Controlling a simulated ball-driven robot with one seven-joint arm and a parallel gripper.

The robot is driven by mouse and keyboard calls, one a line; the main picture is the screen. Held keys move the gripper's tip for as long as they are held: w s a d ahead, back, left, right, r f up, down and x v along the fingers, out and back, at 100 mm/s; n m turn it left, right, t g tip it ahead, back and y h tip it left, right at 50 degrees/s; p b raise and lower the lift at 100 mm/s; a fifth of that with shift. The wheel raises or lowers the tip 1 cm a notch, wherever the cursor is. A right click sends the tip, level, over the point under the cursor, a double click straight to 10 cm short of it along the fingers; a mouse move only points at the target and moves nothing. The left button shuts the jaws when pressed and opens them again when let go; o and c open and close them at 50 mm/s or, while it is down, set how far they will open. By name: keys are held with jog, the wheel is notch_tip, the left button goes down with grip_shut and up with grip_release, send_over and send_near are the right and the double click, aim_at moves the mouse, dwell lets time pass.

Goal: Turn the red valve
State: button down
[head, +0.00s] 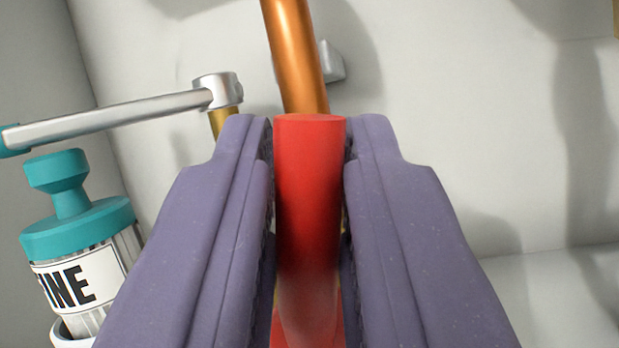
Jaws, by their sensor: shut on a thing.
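The red valve (309,190) shows in the head view as a red handle with a rounded flat end, in the middle of the picture. My gripper (309,150) has two purple fingers, one on each side of the red handle, and is shut on it. The end of the handle lies about level with the fingertips. The lower part of the valve is partly hidden between the fingers. A copper-coloured pipe (295,55) rises behind the red handle toward the top edge.
A metal lever (115,118) with a teal end reaches in from the left. Below it stands a ribbed container with a teal top (75,215) and a label, close to my left finger. A pale wall (480,130) is behind; the right side looks clear.

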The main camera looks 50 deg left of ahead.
jog(key=shift+s+a+n+g+y+p, duration=0.2)
jog(key=shift+n+g+y, duration=0.15)
jog(key=shift+n, duration=0.5)
jog(key=shift+s+a+n+g+y+p, duration=0.1)
jog(key=shift+a+n+g+y, duration=0.25)
jog(key=shift+n, duration=0.5)
jog(key=shift+d+f, duration=0.1)
jog(key=shift+f, duration=0.05)
jog(key=c, duration=1.1)
grip_release()
jog(key=b+v, duration=0.1)
jog(key=v, duration=0.6)
jog(key=shift+s+d, duration=0.2)
jog(key=shift+d, duration=0.1)
jog(key=shift+a+b, duration=0.1)
jog(key=shift+b, duration=0.25)
